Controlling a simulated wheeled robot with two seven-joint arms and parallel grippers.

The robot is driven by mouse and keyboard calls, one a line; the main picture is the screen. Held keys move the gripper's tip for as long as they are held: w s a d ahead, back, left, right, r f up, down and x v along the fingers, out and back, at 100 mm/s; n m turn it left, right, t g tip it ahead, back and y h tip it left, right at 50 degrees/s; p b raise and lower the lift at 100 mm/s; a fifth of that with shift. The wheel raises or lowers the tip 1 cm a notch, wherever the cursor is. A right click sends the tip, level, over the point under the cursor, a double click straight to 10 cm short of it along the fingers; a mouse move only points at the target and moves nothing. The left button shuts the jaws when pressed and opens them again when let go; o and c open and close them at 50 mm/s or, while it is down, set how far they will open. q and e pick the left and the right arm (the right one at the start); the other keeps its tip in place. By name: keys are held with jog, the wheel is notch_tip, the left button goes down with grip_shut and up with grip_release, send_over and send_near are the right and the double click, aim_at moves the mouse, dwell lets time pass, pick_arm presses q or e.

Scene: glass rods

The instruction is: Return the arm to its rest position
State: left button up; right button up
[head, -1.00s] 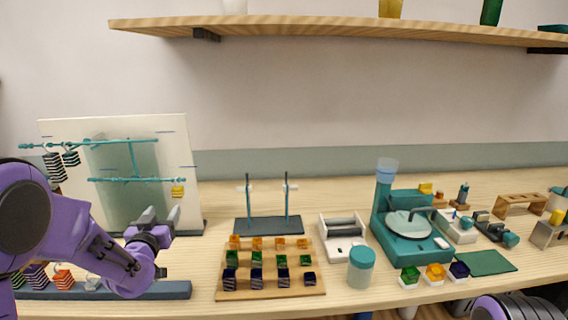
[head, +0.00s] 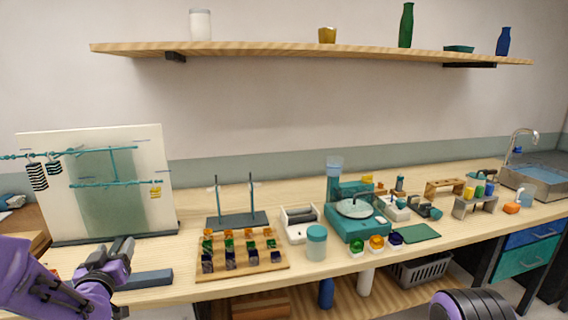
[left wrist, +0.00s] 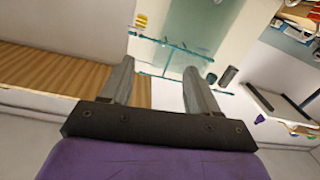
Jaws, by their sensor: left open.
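My left arm is purple and comes in from the lower left of the head view. My left gripper (head: 118,254) is open and empty, above the front left of the bench and in front of the white upright board. In the left wrist view its two grey fingers (left wrist: 158,85) stand wide apart with nothing between them. A purple part of mine shows at the bottom right of the head view. My right gripper is not in view.
The white board (head: 150,150) carries teal rods with striped weights (head: 37,176). A wooden tray (head: 270,268) of coloured blocks, a teal machine (head: 345,227) and a lidded jar (head: 316,243) stand on the bench. A shelf (head: 280,49) runs above. A sink (head: 535,180) is at right.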

pick_arm(q)
jog(key=s+d+f+n+g, duration=0.1)
jog(key=s+d+f+g, duration=0.1)
jog(key=s+f, duration=0.45)
jog(key=s+d+f+n+g, duration=0.1)
jog(key=s+d+f+g, duration=0.15)
jog(key=f, duration=0.75)
jog(key=s+d+f+g, duration=0.1)
jog(key=s+f+g, duration=0.2)
jog(key=s+f, duration=0.35)
jog(key=s+d+f+g, duration=0.2)
jog(key=s+f, duration=0.5)
jog(key=s, duration=0.4)
jog(key=s+d+f+g+h, duration=0.1)
jog(key=s+f+g, duration=0.3)
jog(key=s+f, duration=0.4)
jog(key=s+d, duration=0.1)
jog(key=s, duration=0.1)
jog(key=shift+s+d, duration=0.25)
jog(key=shift+s, duration=0.1)
